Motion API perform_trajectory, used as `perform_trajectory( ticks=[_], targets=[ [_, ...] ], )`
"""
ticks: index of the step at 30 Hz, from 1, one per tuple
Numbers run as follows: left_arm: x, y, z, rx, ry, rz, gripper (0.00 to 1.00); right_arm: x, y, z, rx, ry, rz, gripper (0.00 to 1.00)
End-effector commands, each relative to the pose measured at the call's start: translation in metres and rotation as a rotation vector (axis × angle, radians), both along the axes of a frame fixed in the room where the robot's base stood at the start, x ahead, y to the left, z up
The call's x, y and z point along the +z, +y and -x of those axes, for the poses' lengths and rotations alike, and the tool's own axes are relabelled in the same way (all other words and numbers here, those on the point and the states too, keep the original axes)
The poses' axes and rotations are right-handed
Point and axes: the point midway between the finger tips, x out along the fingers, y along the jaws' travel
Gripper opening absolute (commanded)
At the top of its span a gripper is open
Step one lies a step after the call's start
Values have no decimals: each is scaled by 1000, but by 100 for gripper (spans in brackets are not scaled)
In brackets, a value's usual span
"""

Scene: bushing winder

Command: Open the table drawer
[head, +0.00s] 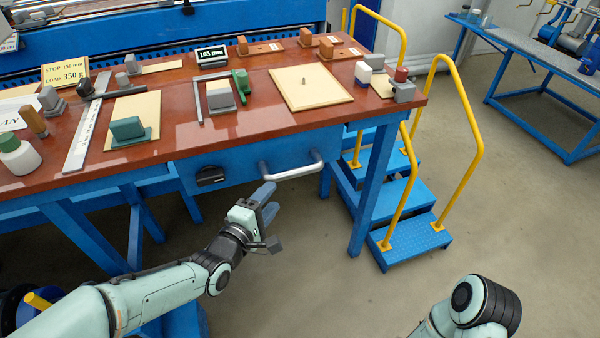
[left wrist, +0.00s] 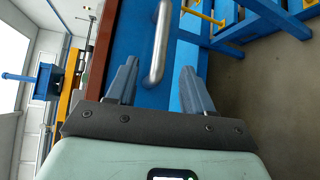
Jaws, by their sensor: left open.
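The blue table drawer (head: 240,170) is under the red-brown tabletop and looks closed. Its silver bar handle (head: 292,170) is on the right part of the front, with a black latch (head: 210,177) to its left. My left gripper (head: 268,198) is open, just below and in front of the handle. In the left wrist view the handle (left wrist: 159,45) lies ahead, between the lines of the two open fingers (left wrist: 158,82); they appear apart from it. My right arm shows at the lower right of the head view, but its gripper is out of view.
The tabletop (head: 240,125) carries blocks, boards, a digital display (head: 212,57) and a white bottle (head: 18,153). Blue steps (head: 410,238) with yellow rails (head: 470,130) stand right of the table. The floor (head: 330,285) in front is clear.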

Motion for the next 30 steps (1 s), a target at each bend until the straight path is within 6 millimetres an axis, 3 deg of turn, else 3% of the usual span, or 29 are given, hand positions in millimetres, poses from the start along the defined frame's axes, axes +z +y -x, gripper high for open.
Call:
perform_trajectory(
  ticks=[15, 21, 30],
  targets=[
    [-16, -47, -88, -1, 2, -3, 52, -10, -8, -15, -17, -38, 20, 53],
    [-18, -54, -103, 0, 1, -4, 52, -12, -10, -18, -19, -46, 24, 53],
    [-18, -55, -105, 0, 2, -3, 52, -12, -10, -18, -20, -48, 24, 53]
  ],
)
